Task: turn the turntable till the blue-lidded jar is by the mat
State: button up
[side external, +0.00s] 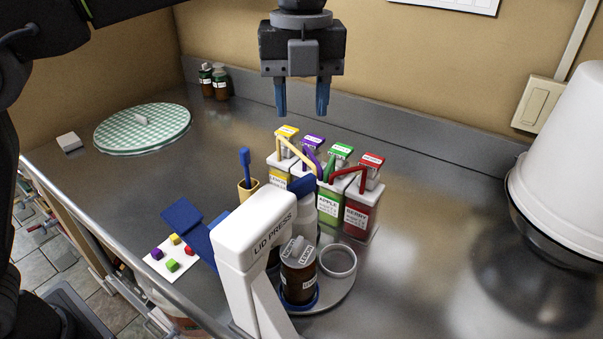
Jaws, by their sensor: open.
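A grey round plate (343,294), which looks like the turntable, is partly hidden behind the white lid press (262,230). A white jar with a blue lid (303,186) stands behind the press, which hides its left side; I cannot tell whether its base is on the plate. A brown jar (299,283) stands in a blue ring on the plate, beside an empty pale ring (338,261). A white mat (158,262) with several coloured cubes lies left of the press. My gripper (301,112) is open and empty, pointing down, well above and behind the jars.
Several labelled containers with coloured tops (361,215) stand behind the press. A yellow holder (247,188) holds a blue tool. A green checked disc (120,138) lies far left. A white bucket (568,150) is at right. The counter between bucket and containers is clear.

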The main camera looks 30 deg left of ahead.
aim_at(302, 180)
notch_tip(302, 180, down, 14)
jog(key=n, duration=2.5)
jog(key=shift+n, duration=0.4)
jog(key=shift+c, duration=0.4)
jog(key=shift+r, duration=0.1)
grip_shut()
